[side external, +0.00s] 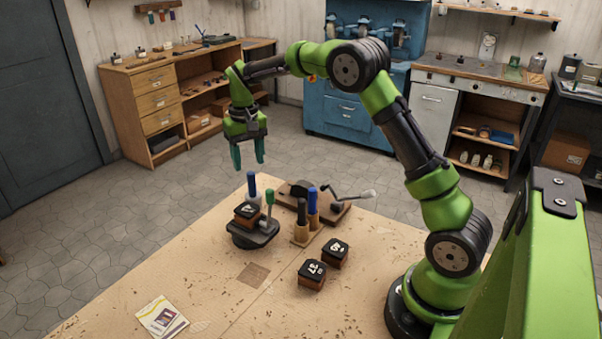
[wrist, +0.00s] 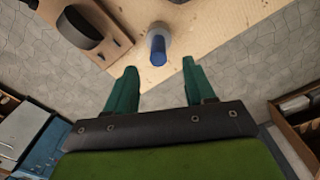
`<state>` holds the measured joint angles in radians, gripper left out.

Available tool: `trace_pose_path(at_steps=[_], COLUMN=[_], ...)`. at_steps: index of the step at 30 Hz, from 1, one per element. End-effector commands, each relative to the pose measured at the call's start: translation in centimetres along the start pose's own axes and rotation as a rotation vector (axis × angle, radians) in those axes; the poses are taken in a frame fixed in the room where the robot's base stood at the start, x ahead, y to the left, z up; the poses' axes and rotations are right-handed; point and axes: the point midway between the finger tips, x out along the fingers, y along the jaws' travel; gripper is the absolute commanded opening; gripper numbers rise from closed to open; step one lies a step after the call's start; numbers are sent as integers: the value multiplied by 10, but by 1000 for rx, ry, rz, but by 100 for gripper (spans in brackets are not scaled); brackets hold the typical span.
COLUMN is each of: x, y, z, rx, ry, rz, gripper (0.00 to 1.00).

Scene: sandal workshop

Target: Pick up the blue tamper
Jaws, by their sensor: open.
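The blue tamper (side external: 252,186) stands upright near the far corner of the table, behind a dark round stand. In the wrist view the tamper (wrist: 158,48) shows as a blue handle on a pale grey base, just beyond the fingertips and roughly centred between them. My gripper (side external: 249,164) has its green fingers pointing down, open and empty, above the level of the tamper and near the table's far edge. Its fingers also show in the wrist view (wrist: 159,67), apart from the tamper. Part of the tamper's lower end is hidden in the side view.
The dark stand (side external: 252,236) holds a black-topped block and a green-handled tool. A wooden block (side external: 301,238) holds black and blue handles. A wooden lever board (side external: 339,213) lies to the right. Two numbered blocks (side external: 312,274) (side external: 335,253) and a booklet (side external: 161,317) lie nearer.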

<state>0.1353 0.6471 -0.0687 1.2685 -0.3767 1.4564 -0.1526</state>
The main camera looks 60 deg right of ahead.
Motion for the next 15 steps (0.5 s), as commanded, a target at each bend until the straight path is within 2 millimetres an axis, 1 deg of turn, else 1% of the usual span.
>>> trace_pose_path(at_steps=[1, 3, 10, 15], x=[10, 20, 35, 61], y=[0, 0, 1, 2], z=[0, 0, 0, 2], rx=[0, 0, 0, 1], ry=[-4, -2, -1, -3], rz=[1, 0, 0, 0], gripper=[54, 54, 54, 54])
